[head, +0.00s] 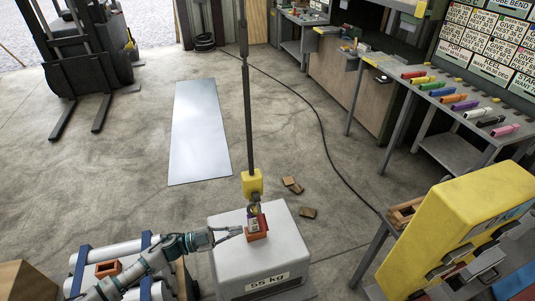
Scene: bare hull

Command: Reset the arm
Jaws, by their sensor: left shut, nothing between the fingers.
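My left arm (150,262) reaches in from the lower left. My left gripper (234,231) is shut and empty, at the left side of a grey block marked 55 kg (262,262). Its fingertips point right, close to an orange-red fitting (257,234) on top of the block; I cannot tell whether they touch it. A yellow hook block (252,183) hangs on a dark vertical line just above that fitting. My right gripper is not in view.
A rack of pale pipes (120,250) stands at the lower left. A yellow machine (462,228) stands at the right. Wooden pieces (308,212) and a black cable (322,132) lie on the floor. A pale panel (200,130) lies there too. A forklift (85,50) stands at upper left.

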